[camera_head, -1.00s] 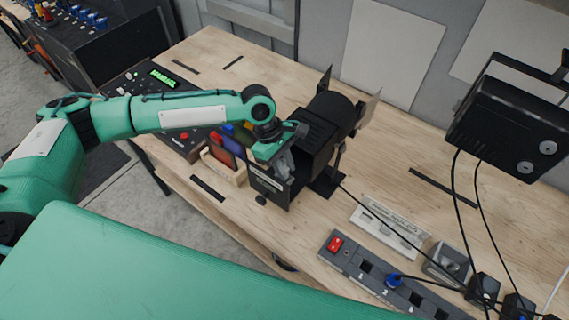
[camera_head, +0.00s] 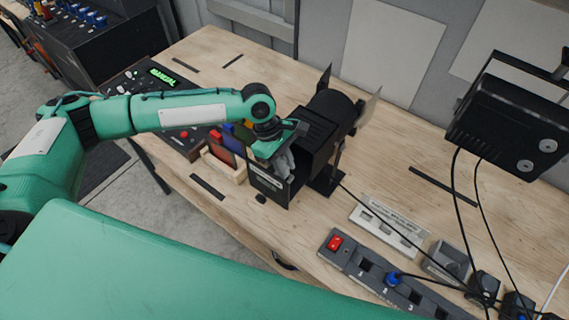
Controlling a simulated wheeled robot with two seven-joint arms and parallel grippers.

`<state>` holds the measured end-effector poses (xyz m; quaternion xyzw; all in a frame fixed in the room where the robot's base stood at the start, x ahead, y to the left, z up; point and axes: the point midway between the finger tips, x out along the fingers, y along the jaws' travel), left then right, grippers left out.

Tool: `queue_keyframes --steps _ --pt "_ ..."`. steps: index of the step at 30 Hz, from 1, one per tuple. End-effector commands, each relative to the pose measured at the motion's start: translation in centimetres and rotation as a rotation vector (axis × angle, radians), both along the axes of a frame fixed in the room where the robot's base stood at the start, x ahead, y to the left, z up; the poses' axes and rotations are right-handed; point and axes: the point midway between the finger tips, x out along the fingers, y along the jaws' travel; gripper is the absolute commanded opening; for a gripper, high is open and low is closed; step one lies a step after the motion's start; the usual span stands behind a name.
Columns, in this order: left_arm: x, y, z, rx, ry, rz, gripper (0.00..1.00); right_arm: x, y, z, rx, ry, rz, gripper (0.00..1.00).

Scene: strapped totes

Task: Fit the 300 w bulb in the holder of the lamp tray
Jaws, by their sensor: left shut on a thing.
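A black stage lamp (camera_head: 315,135) stands on the wooden bench with its rear open. Its lamp tray (camera_head: 268,184) is the dark plate with a pale label at the open end, nearest me. My left gripper (camera_head: 283,162) points down at this opening, between the tray and the housing. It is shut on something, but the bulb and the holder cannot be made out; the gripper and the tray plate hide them. My right gripper is not in view.
A wooden rack with coloured filters (camera_head: 226,160) stands just left of the lamp, near a control desk (camera_head: 160,80) with a green display. A power strip (camera_head: 375,275) with a red switch, a pale labelled holder (camera_head: 390,226) and cables lie to the right. A black floodlight (camera_head: 512,125) hangs at upper right.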

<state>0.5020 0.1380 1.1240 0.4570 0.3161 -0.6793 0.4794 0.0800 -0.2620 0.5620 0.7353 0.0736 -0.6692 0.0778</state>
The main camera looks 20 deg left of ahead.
Motion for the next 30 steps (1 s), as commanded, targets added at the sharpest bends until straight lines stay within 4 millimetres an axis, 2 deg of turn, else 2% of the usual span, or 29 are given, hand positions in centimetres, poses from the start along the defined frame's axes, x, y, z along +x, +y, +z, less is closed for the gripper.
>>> queue_keyframes --steps 1,5,6,9,17,21,26,30 --pt "-0.7 0.1 -0.9 0.008 0.02 -0.002 0.0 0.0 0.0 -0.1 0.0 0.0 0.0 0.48" --pt "-0.7 0.1 -1.1 0.008 0.02 -0.002 0.0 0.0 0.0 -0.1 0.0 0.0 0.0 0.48" --pt "-0.6 0.1 -1.0 0.008 0.02 -0.002 0.3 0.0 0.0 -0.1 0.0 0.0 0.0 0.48" --pt "-0.6 0.1 -1.0 0.008 0.02 -0.002 0.48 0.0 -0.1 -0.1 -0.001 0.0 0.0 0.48" --pt "-0.7 0.1 -1.0 0.008 0.02 -0.002 0.48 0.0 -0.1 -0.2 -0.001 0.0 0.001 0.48" --pt "-0.5 0.4 -0.4 0.008 0.018 -0.002 0.48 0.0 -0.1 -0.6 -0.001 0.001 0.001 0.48" --pt "0.0 1.4 2.2 0.005 0.009 0.0 0.48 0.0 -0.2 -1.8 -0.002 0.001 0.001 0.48" --pt "0.6 2.5 5.5 0.002 0.002 0.0 0.48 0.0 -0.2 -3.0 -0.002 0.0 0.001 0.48"
